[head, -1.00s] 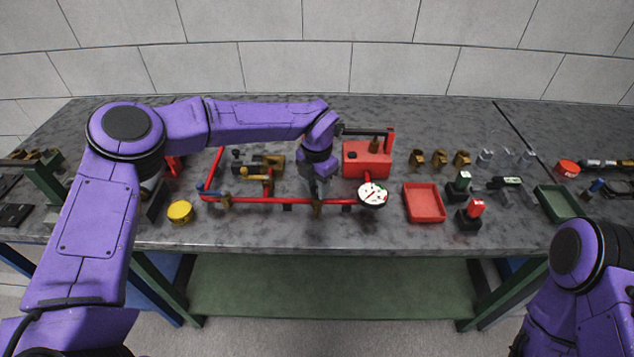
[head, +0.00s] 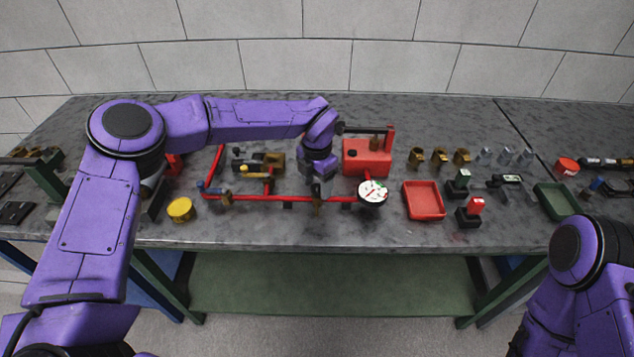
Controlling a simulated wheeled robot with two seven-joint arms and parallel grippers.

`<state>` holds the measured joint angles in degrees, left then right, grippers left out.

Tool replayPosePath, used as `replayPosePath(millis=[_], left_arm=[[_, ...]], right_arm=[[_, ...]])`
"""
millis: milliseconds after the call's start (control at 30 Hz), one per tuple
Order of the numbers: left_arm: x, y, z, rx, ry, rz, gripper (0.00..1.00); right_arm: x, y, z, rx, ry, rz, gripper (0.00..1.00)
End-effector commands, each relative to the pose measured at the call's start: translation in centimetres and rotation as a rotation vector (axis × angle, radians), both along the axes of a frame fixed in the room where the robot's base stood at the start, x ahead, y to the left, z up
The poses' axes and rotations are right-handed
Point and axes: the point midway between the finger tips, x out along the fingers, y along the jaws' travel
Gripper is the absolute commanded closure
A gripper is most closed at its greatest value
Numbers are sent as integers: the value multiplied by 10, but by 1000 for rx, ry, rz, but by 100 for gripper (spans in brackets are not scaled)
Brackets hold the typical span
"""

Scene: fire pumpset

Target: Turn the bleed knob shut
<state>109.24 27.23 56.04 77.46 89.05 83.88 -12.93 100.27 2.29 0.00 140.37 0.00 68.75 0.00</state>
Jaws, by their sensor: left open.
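The red pipe run (head: 262,199) crosses the front of the bench, with a white dial gauge (head: 372,192) at its right end. A blue-handled brass valve (head: 210,192) sits at the pipe's left end. My right arm shows at the lower right, but its gripper is out of view.
A red pump box (head: 367,157) stands behind the gauge. A red tray (head: 424,200), a green tray (head: 558,201) and several small brass fittings (head: 439,156) lie to the right. A yellow cap (head: 180,209) lies at the front left. The bench's front strip is clear.

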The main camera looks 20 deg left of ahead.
Motion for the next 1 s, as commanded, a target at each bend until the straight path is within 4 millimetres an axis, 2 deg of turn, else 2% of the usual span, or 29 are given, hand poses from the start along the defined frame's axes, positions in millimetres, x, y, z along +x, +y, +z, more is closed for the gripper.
replayPosePath(millis=[167,400,600,1000], left_arm=[[1,0,14,-1,-3,2,39],[1,0,71,0,-6,1,39],[0,0,101,0,-2,0,39],[0,0,106,0,0,0,39]], right_arm=[[0,0,-7,0,0,0,57],[0,0,-22,0,0,0,57],[0,0,-26,0,0,0,57],[0,0,-26,0,0,0,57]])
